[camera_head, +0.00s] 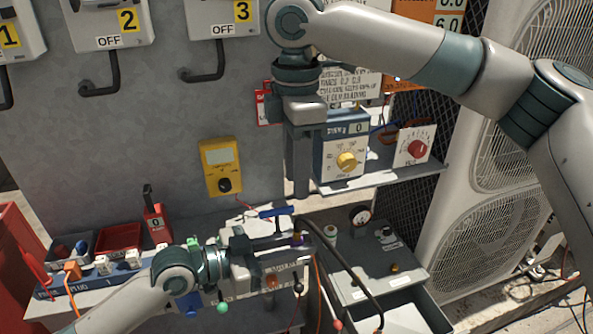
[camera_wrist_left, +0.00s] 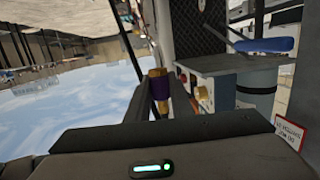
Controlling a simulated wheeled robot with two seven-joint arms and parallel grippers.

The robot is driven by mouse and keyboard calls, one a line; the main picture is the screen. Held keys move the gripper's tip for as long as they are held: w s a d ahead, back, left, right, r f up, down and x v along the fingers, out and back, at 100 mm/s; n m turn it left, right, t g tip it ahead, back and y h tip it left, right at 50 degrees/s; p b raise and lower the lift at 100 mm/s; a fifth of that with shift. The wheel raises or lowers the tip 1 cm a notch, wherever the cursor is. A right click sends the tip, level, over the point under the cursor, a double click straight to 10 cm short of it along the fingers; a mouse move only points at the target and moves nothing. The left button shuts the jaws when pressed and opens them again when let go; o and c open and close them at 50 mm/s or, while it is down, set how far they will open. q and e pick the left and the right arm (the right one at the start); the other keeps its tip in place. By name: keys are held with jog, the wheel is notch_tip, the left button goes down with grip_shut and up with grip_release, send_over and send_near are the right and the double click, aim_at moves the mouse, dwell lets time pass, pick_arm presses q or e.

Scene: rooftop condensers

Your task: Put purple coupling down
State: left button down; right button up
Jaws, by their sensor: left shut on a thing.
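The purple coupling (camera_wrist_left: 160,92), with brass-coloured ends, stands between the fingers of my left gripper (camera_wrist_left: 154,100) in the left wrist view. The gripper is shut on it. In the head view the coupling (camera_head: 297,238) is a small purple patch at the tip of my left gripper (camera_head: 292,243), beside a dark hose. A blue lever handle (camera_head: 276,211) is just above the gripper; it also shows in the left wrist view (camera_wrist_left: 265,46). My right gripper (camera_head: 300,175) points down above it, left of a blue meter box; its finger gap is not clear.
A grey workbox (camera_head: 355,290) with a gauge stands right of the left gripper, with an open drawer (camera_head: 415,317) below. A shelf (camera_head: 385,173) holds the blue meter box (camera_head: 341,148). A dark hose (camera_head: 350,270) curves down nearby.

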aim_at(297, 231)
jog(key=shift+f, duration=0.1)
jog(key=shift+f, duration=5.9)
grip_shut()
pick_arm(q)
jog(key=c, duration=1.5)
grip_release()
jog(key=shift+a, duration=0.15)
jog(key=shift+v, duration=5.9)
jog(key=shift+f, duration=0.1)
